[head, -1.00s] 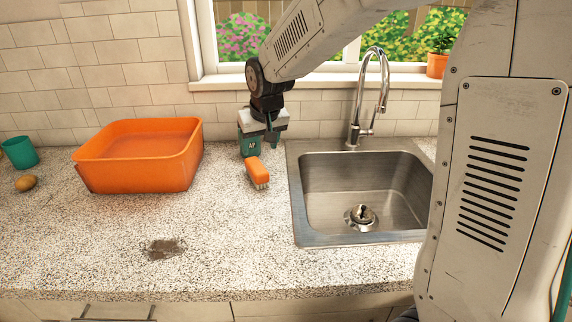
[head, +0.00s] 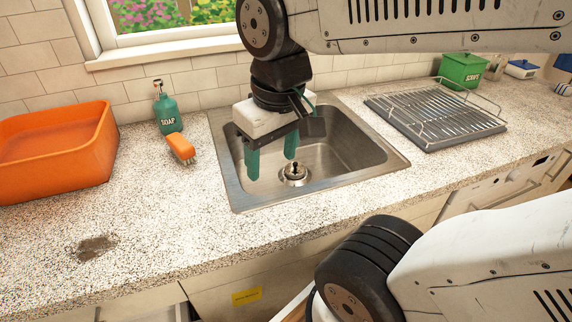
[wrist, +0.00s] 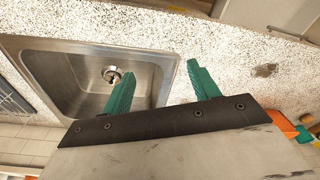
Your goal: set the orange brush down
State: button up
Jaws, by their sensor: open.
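The orange brush (head: 181,148) lies on the speckled counter (head: 150,205), left of the sink and just in front of the green soap bottle (head: 166,108). Its pale bristles face the counter on its right side. My gripper (head: 271,168) is open and empty, with its two green fingers pointing down over the sink (head: 340,150), apart from the brush and to its right. In the wrist view the open fingers (wrist: 162,83) show with nothing between them.
An orange basin (head: 55,160) stands at the left of the counter. A wire dish rack (head: 435,115) and a green canister (head: 460,72) are right of the sink. A dark stain (head: 92,247) marks the front left counter, with free room around it.

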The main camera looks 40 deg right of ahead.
aim_at(181, 148)
jog(key=s, duration=0.2)
jog(key=shift+s+f, duration=0.3)
jog(key=shift+s, duration=0.3)
jog(key=shift+c, duration=0.9)
jog(key=shift+w+f+g, duration=0.15)
jog(key=shift+f+g, duration=0.15)
jog(key=shift+f, duration=0.05)
jog(key=c, duration=1)
jog(key=w, duration=0.3)
jog(key=w+f+g, duration=0.1)
jog(key=w, duration=0.3)
jog(key=w+a+g, duration=0.1)
jog(key=w, duration=0.3)
jog(key=shift+w+f, duration=0.1)
jog(key=shift+f, duration=0.1)
grip_shut()
jog(key=w+a+f+t, duration=0.1)
jog(key=w+a+f, duration=0.1)
jog(key=w, duration=1.6)
jog(key=f, duration=1)
jog(key=shift+d+f, duration=0.15)
jog(key=shift+d, duration=0.05)
jog(key=w, duration=0.2)
jog(key=shift+w, duration=0.3)
jog(key=shift+w+a+r, duration=0.1)
jog(key=shift+w+r, duration=0.1)
jog(key=shift+w, duration=0.4)
